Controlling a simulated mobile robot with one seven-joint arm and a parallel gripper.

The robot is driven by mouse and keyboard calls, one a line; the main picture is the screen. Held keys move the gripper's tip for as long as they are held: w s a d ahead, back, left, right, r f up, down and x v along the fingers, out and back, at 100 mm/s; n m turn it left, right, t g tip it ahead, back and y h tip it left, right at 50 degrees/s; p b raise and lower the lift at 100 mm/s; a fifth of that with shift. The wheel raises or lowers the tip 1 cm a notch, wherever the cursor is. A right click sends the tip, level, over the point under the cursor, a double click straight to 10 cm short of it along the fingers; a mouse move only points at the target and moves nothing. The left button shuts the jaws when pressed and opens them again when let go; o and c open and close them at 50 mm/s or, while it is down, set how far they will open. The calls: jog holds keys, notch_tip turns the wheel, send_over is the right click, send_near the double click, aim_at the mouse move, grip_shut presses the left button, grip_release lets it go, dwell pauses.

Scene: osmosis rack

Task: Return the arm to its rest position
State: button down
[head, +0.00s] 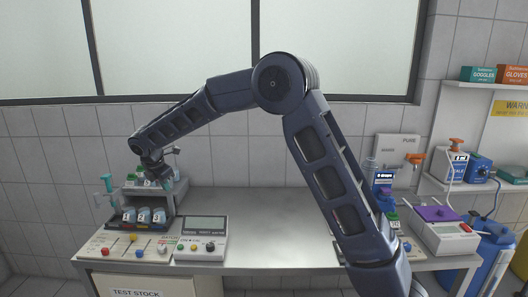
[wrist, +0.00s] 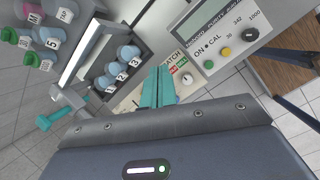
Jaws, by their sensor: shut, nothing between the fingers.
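My arm reaches out to the left over the bench in the head view. My gripper (head: 167,182) hangs at its end over the right side of the small rack (head: 150,225). In the wrist view the teal fingers of my gripper (wrist: 158,86) are together with nothing between them. The rack also shows in the wrist view, with several blue-capped bottles (wrist: 122,68) in it, left of the fingers. The fingertips look apart from the rack and the panel behind them, though the exact gap is hard to tell.
A meter box (head: 202,240) with a screen and knobs stands right of the rack. A valve panel (head: 130,244) lies in front of the rack. The middle of the bench (head: 270,225) is clear. A purple-topped device (head: 440,213) and bottles stand at the right end, below a shelf (head: 470,187).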

jog(key=w+d+r+m, duration=0.1)
jog(key=d+r+m, duration=0.35)
jog(key=d, duration=0.85)
jog(key=w+d+r+m, duration=0.1)
jog(key=d+r+m, duration=0.35)
jog(key=d, duration=0.75)
jog(key=d+r+m, duration=0.4)
jog(key=d+r, duration=0.1)
jog(key=d, duration=0.8)
jog(key=s+d+f+m, duration=0.2)
jog(key=s+d+m, duration=0.6)
jog(key=s+d, duration=0.3)
jog(key=s+d+f+m, duration=0.2)
jog(key=s+d+m, duration=0.6)
jog(key=d, duration=0.8)
jog(key=s, duration=0.3)
jog(key=shift+f+m, duration=0.2)
jog(key=shift+m, duration=0.1)
